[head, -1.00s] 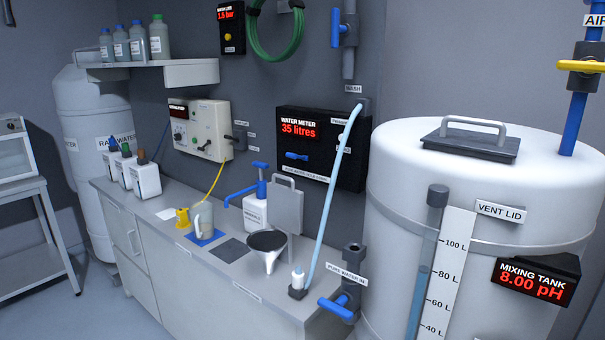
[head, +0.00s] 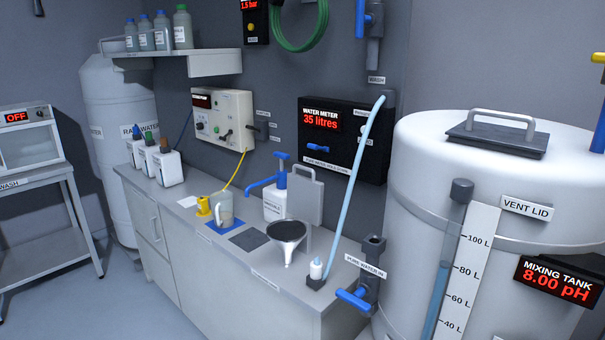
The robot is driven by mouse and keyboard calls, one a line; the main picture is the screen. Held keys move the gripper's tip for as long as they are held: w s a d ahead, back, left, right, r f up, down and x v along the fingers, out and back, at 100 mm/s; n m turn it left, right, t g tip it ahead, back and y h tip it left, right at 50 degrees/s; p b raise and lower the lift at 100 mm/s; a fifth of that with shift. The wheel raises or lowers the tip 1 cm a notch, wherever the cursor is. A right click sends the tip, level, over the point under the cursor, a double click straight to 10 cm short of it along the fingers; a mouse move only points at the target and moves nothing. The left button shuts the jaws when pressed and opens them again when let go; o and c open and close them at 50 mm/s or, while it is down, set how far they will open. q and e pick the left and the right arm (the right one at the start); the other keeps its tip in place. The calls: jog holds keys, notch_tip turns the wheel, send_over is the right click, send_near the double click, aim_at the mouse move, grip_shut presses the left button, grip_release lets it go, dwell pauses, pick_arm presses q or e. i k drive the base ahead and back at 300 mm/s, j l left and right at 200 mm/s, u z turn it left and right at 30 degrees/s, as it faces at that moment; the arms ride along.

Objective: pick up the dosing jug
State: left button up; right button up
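The dosing jug (head: 225,212) appears to be the clear, handled jug standing upright on a blue mat (head: 213,228) on the grey counter. Its handle is on its left side. A yellow object (head: 203,206) with a yellow cable stands just left of it. Neither of my grippers shows in the head view.
White bottles (head: 168,165) stand further left. The mixing tank (head: 420,180) fills the right side.

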aim_at(222, 202)
jog(key=i+j+z, duration=0.1)
jog(key=i+j, duration=0.4)
jog(key=j, duration=0.25)
jog(key=i+j+z, duration=0.15)
jog(key=j, duration=0.2)
jog(key=i+j+z, duration=0.1)
jog(key=i+j, duration=0.4)
jog(key=j, duration=0.35)
jog(key=i+j+z, duration=0.15)
jog(key=j, duration=0.25)
jog(key=i+j+z, duration=0.1)
jog(key=j, duration=0.35)
jog(key=i+j, duration=0.3)
jog(key=j, duration=0.15)
jog(key=z, duration=0.05)
